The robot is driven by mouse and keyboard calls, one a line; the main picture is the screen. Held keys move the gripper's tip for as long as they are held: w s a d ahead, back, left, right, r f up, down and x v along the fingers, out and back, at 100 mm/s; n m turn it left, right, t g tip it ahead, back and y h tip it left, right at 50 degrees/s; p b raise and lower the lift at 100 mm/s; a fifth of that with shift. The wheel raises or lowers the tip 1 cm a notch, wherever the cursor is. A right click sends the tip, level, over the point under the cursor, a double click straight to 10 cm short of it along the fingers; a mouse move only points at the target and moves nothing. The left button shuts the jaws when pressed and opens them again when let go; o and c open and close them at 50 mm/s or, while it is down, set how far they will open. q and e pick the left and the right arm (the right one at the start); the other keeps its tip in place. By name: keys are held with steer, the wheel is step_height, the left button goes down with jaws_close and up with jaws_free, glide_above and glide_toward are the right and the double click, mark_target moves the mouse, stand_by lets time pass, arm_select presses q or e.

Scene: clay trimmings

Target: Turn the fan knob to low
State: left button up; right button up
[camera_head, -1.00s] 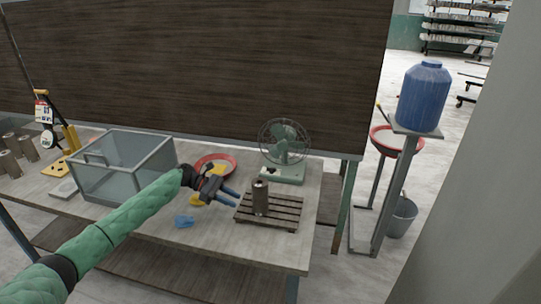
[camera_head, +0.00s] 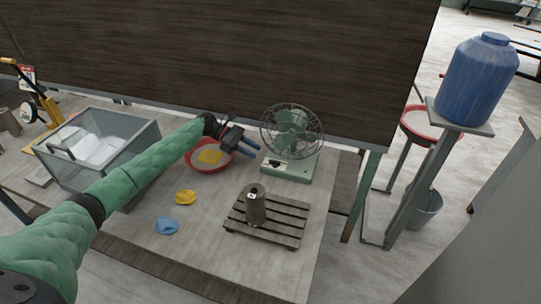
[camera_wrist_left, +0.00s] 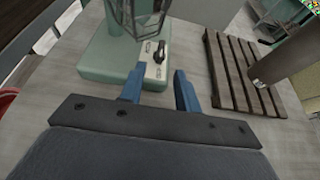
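The green desk fan (camera_head: 291,140) stands at the back right of the table, with a round wire cage on a box-shaped base. Its base (camera_wrist_left: 110,60) also shows in the left wrist view, with a pale control panel and a dark knob (camera_wrist_left: 159,52) on its front. The knob's setting is too small to read. My left gripper (camera_head: 250,134) is just left of the fan in the head view. In the wrist view its two blue fingers (camera_wrist_left: 158,88) are apart and empty, in front of the knob and not touching it. My right gripper is not in view.
A wooden slatted rack (camera_head: 282,228) with a metal cylinder (camera_head: 255,205) stands in front of the fan. A red bowl (camera_head: 228,157) is beside my left gripper. A yellow lump (camera_head: 185,197), a blue lump (camera_head: 166,226) and a glass tank (camera_head: 140,133) are further left.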

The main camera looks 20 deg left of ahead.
mark_target(270, 160)
arm_select(q)
steer(key=b+x, duration=0.1)
steer(key=x, duration=0.5)
steer(key=shift+b, duration=0.35)
steer(key=shift+s+d+f, duration=0.1)
steer(key=shift+d+f, duration=0.15)
steer(key=shift+d, duration=0.35)
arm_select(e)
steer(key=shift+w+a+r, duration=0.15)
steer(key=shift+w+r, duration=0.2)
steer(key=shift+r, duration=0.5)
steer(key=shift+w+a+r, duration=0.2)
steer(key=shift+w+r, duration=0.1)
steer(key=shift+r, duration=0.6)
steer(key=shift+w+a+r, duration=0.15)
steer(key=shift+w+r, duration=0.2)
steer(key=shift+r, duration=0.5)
arm_select(q)
jaws_close()
